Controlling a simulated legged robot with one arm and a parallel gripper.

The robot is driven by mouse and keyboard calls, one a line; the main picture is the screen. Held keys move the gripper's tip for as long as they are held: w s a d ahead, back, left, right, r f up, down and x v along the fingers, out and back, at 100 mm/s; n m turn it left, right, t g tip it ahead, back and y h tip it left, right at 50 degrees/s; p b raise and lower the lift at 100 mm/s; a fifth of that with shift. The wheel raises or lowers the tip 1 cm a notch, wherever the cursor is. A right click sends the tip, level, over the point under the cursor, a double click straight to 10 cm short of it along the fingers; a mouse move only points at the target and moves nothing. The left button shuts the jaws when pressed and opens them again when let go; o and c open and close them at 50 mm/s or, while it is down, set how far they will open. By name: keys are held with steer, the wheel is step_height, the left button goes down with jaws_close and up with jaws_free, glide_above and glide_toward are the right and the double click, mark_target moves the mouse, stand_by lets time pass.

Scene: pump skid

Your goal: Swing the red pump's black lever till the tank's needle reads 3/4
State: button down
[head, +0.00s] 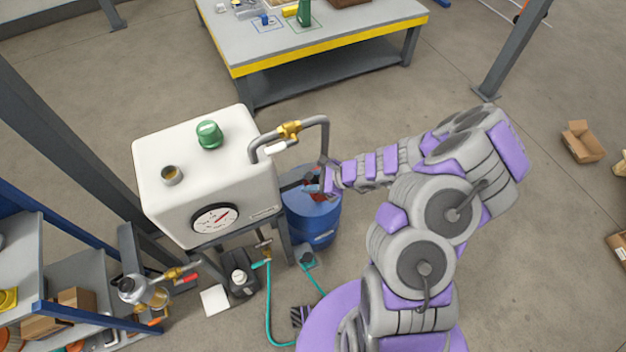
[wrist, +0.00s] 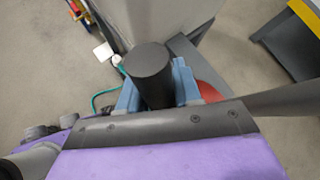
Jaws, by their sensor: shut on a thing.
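The white tank (head: 180,150) stands left of centre in the head view. Its round dial (head: 214,220) has a red needle that points to the upper right; the scale marks are too small to read exactly. The blue drum (head: 312,222) stands right of the tank. The red pump shows only in part at the drum's top, and a red piece of it (wrist: 212,92) shows in the wrist view. My gripper (head: 314,184) is at the pump. In the wrist view, its blue fingers are shut around the black lever's round end (wrist: 150,70). The lever's rest is mostly hidden.
A grey pipe with a brass valve (head: 289,129) arches from the tank toward the drum, close to my gripper. A blue shelf (head: 60,270) stands at left, and a teal hose (head: 268,305) lies below. A workbench (head: 320,45) is behind.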

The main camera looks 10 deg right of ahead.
steer(key=shift+s+f, duration=0.1)
steer(key=shift+f, duration=0.05)
steer(key=c, duration=0.9)
jaws_free()
steer(key=shift+o, duration=0.2)
steer(key=shift+d, duration=0.1)
steer(key=p+v, duration=0.4)
steer(key=v, duration=1.3)
steer(key=shift+r, duration=0.25)
